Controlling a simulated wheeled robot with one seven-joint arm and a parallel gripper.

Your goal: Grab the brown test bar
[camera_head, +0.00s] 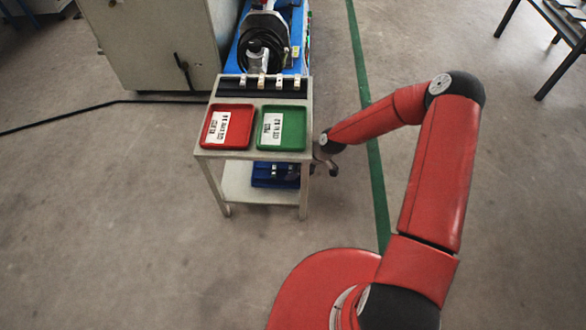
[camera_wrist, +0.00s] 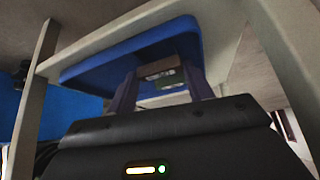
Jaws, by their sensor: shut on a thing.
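In the wrist view, a brown bar (camera_wrist: 156,68) lies between the two fingers of my gripper (camera_wrist: 160,80). My gripper is shut on it, though the exact contact at each finger is dark. In the head view, the blue tray (camera_head: 262,181) sits on the cart's lower shelf. My arm reaches to the cart's right side there; the fingers and the bar cannot be made out in that view.
The cart (camera_head: 232,155) carries a red tray (camera_head: 206,143) and a green tray (camera_head: 300,143), both labelled, with several small pieces on a dark strip behind them. Cart legs stand close around my gripper. A grey cabinet (camera_head: 150,50) stands back left. Floor in front is clear.

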